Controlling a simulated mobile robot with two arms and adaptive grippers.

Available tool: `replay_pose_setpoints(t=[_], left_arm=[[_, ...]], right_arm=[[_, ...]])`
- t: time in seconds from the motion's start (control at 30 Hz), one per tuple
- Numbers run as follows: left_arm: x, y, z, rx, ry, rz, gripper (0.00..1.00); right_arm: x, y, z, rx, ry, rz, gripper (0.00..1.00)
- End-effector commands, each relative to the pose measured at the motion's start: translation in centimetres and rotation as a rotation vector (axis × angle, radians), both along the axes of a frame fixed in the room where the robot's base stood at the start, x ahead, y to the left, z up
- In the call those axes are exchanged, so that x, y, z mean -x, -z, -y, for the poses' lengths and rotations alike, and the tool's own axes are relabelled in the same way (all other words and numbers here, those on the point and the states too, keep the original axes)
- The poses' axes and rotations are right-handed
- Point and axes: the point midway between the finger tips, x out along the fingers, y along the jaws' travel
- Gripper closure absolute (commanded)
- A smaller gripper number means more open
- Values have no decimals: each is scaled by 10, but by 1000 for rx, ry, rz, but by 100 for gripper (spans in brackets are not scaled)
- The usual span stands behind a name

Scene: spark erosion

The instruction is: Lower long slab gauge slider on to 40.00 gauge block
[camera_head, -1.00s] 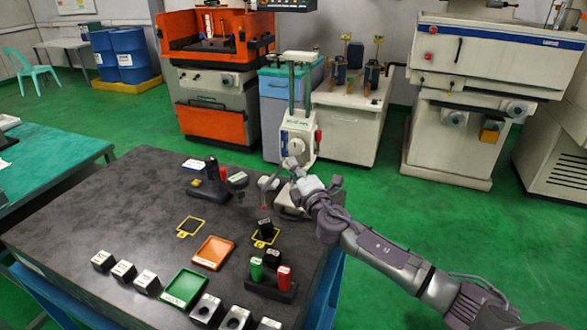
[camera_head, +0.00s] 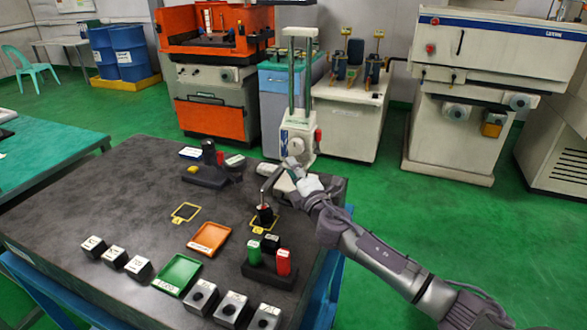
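The long slab gauge (camera_head: 299,75) stands at the table's far right edge with two upright green columns. Its white slider (camera_head: 299,138), with a round dial and a red knob, sits low on the columns. Whether tip and block touch, I cannot tell. My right gripper (camera_head: 290,167) is at the slider's lower front; its fingers are too small to judge. My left gripper is out of view.
An orange tray (camera_head: 209,238), a green tray (camera_head: 177,275) and a black holder with green and red cylinders (camera_head: 270,271) lie nearby. Several metal blocks line the front edge. A dark stand (camera_head: 205,178) is further back. The table's left side is clear.

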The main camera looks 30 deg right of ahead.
Motion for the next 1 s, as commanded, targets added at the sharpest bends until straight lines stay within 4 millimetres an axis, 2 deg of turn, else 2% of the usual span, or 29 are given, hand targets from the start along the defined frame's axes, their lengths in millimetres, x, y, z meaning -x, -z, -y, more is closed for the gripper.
replay_pose_setpoints(t=[0.37, 0.47, 0.8, 1.0], left_arm=[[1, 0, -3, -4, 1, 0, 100], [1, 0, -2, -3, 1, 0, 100], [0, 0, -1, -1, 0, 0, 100], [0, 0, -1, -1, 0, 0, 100]], right_arm=[[5, 0, 0, 0, 0, 1, 77], [18, 3, -1, 0, -2, 0, 77], [86, 12, -4, 0, -1, -2, 77], [111, 14, -5, -1, 0, -1, 77]])
